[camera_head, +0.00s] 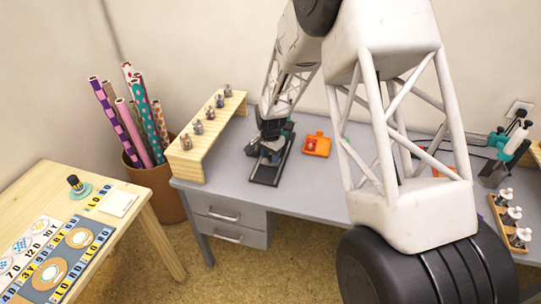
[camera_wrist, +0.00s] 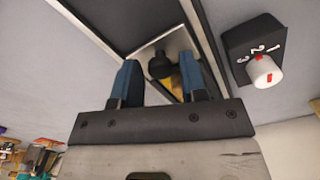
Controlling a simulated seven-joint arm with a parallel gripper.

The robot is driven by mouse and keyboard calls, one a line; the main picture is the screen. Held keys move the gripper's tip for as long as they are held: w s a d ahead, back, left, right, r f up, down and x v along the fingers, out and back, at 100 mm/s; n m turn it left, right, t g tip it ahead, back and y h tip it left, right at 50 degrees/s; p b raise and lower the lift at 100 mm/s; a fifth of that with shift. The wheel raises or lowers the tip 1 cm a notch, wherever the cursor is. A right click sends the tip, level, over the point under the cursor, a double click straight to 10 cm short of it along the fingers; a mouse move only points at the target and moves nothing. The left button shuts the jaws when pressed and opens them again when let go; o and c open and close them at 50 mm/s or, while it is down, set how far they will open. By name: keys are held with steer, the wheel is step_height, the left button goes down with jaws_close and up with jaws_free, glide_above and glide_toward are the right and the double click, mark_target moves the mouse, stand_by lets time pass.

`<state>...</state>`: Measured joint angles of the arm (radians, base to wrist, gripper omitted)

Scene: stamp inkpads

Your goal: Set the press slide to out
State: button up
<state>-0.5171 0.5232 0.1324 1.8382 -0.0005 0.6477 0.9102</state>
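In the wrist view my gripper (camera_wrist: 160,65) has its two blue fingers apart. A dark round knob (camera_wrist: 160,68) shows between them, with a gap on each side. The knob sits over a shiny plate (camera_wrist: 180,45) inside a dark frame (camera_wrist: 207,40), which I take to be the press slide. In the head view my gripper (camera_head: 270,146) is low over a dark flat base (camera_head: 266,174) on the grey desk. The arm and gripper hide much of the mechanism there. I cannot tell the slide's position.
A black box with a white dial (camera_wrist: 262,72) and numerals is right of the frame. On the desk (camera_head: 325,185) are an orange case (camera_head: 317,144), a wooden stamp shelf (camera_head: 207,137), a stamp rack (camera_head: 508,220) and a green-black device (camera_head: 508,145). Desk space right of the orange case is partly hidden.

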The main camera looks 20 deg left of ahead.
jaws_close()
steer(key=shift+s, duration=4.5)
steer(key=shift+o, duration=1.3)
jaws_free()
steer(key=shift+r, duration=0.15)
step_height(320, 180, up, 8)
steer(key=shift+f, duration=0.25)
